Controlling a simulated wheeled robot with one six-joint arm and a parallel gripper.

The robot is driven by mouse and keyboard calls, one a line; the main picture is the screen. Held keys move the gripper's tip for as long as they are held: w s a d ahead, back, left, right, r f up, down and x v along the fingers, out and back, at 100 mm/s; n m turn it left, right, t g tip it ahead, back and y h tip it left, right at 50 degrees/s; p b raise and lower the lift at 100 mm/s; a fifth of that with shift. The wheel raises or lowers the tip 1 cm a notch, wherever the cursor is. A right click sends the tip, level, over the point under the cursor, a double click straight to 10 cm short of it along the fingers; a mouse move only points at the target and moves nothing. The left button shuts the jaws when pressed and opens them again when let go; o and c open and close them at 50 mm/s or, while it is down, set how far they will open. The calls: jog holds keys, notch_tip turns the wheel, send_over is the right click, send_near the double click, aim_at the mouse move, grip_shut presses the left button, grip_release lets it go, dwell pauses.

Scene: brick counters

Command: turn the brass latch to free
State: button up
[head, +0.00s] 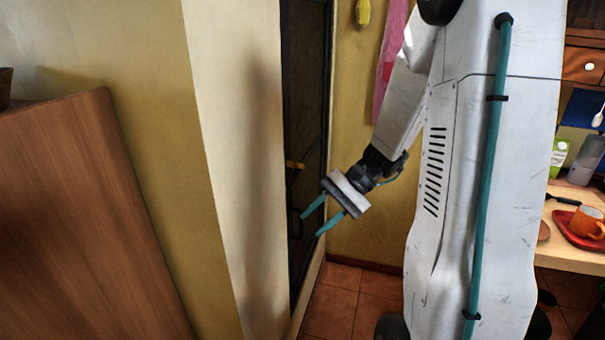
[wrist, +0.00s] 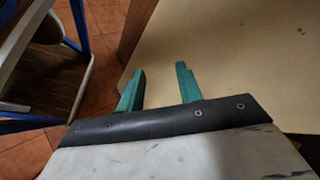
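The brass latch (head: 294,164) is a small golden bar, lying roughly level on a dark, narrow door (head: 306,120) in the head view. My gripper (head: 317,222) is in front of the door, below and a little right of the latch, and apart from it. Its two teal fingers are spread with nothing between them. In the wrist view my gripper (wrist: 158,82) also shows its fingers apart and empty, over a plain pale surface. The latch does not show in the wrist view.
A cream wall edge (head: 235,130) stands left of the door, and a brown wooden panel (head: 85,220) leans further left. At the right a counter (head: 570,250) holds a red tray (head: 577,230) and an orange mug (head: 587,222). Tiled floor (head: 345,300) shows below my gripper.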

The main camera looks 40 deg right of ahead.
aim_at(303, 167)
jog(key=w+d+r+m+t, duration=0.1)
jog(key=w+d+m+t, duration=0.5)
jog(key=w+d+t, duration=0.75)
jog(key=shift+g, duration=0.45)
jog(key=x, duration=0.8)
jog(key=shift+w+d+r, duration=0.15)
jog(key=shift+d, duration=0.1)
grip_shut()
